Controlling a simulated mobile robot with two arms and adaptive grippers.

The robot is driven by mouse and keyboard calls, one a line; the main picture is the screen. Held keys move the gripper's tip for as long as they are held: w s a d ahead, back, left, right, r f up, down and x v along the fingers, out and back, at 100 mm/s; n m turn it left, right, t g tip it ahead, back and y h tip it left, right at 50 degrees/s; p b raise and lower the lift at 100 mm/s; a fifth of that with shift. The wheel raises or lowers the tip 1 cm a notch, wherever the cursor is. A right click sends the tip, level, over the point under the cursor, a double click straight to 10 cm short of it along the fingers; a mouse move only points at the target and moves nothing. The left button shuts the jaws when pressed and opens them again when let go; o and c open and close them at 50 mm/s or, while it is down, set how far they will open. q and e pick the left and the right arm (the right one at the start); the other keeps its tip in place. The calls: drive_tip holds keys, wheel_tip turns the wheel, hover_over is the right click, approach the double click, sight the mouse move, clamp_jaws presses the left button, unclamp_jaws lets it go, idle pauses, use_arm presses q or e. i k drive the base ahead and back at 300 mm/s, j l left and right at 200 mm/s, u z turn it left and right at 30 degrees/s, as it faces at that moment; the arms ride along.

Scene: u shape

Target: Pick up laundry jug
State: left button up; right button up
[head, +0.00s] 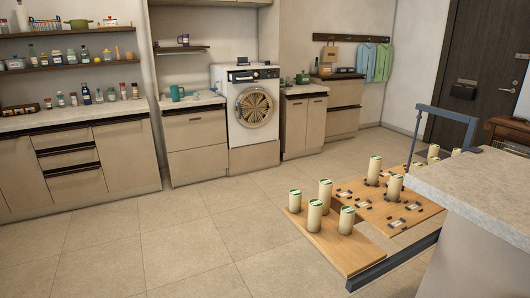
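I cannot make out for certain which item is the laundry jug. A teal jug-like vessel (177,93) stands on the counter left of the washing machine (254,106). A small purple jug-like item (183,40) stands on the shelf above that counter. Both are far off and small in the head view. Neither of my grippers is in view, so I cannot see whether they hold anything.
A low wooden platform cart (346,254) with several cream cylinders (315,215) stands on the floor at the right. A pale-topped counter (490,185) fills the right foreground. Bottles and jars line the left shelves. The tiled floor (150,240) in the left and middle is clear.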

sight(174, 88)
drive_tip(key=i+j+u, duration=0.15)
drive_tip(key=i+u, duration=0.3)
drive_tip(key=i, duration=0.55)
drive_tip(key=i+l+u, duration=0.2)
drive_tip(key=i+u, duration=0.25)
drive_tip(key=i, duration=0.55)
drive_tip(key=i+z, duration=0.25)
drive_tip(key=i, duration=0.25)
drive_tip(key=i+z, duration=0.3)
drive_tip(key=i, duration=0.2)
drive_tip(key=i+j+z, duration=0.1)
drive_tip(key=i+z, duration=0.15)
drive_tip(key=i, duration=0.25)
drive_tip(key=i+j+z, duration=0.25)
drive_tip(key=i, duration=0.25)
drive_tip(key=i+l, duration=0.15)
drive_tip(key=i, duration=0.3)
drive_tip(key=i+l, duration=0.15)
drive_tip(key=i, duration=0.3)
drive_tip(key=i+l, duration=0.15)
drive_tip(key=i, duration=0.3)
drive_tip(key=i+l+u, duration=0.6)
drive_tip(key=i+l, duration=0.25)
drive_tip(key=l, duration=0.1)
